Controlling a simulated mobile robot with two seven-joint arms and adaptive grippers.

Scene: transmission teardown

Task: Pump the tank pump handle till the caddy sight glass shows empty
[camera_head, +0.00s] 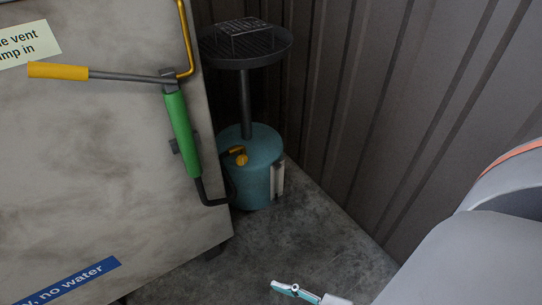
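The pump handle has a yellow grip (57,71) on a grey rod, reaching left from a dark pivot, nearly level. The pivot sits atop a tilted green pump body (182,132) on the side of a grey tank (90,175). The caddy (252,160) is a teal drum with a post and round dark pan, standing right of the tank. A pale upright strip (277,180) on its side may be the sight glass; its level is unreadable. My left gripper is not in view.
A yellow pipe (186,40) rises from the pump top, and a dark hose runs from its bottom towards the caddy. A ribbed dark wall (370,100) closes off the back and right. Bare floor (290,245) lies before the caddy. My grey arm fills the lower right.

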